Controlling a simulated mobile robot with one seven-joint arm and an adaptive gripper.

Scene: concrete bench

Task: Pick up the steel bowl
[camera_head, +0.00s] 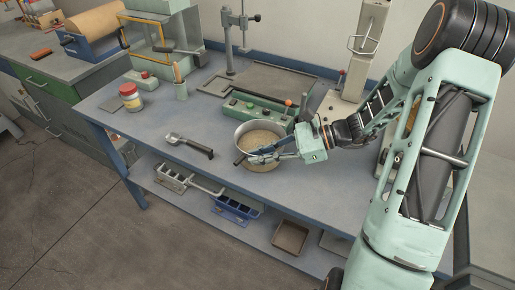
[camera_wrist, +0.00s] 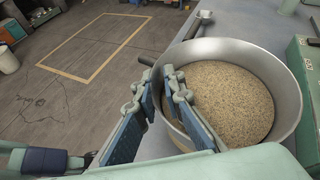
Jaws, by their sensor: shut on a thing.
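The steel bowl (camera_head: 279,128) stands on the blue bench top near its front edge and holds a grainy sand-coloured fill. It also shows in the wrist view (camera_wrist: 288,100), with a short dark handle at its left side. My gripper (camera_head: 246,153) reaches in from the right over the bowl. In the wrist view my gripper (camera_wrist: 161,82) has one finger inside the bowl and one outside, with the near-left wall pinched between them. The lower part of that wall is hidden by the fingers. Whether the bowl touches the bench is hard to tell.
A green control box (camera_head: 256,112) stands close behind the bowl. A black-handled metal tool (camera_head: 190,145) lies to its left. A red-lidded jar (camera_head: 131,97) stands farther left. Trays (camera_head: 291,237) sit on the lower shelf. The bench top (camera_head: 150,130) is clear at the front left.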

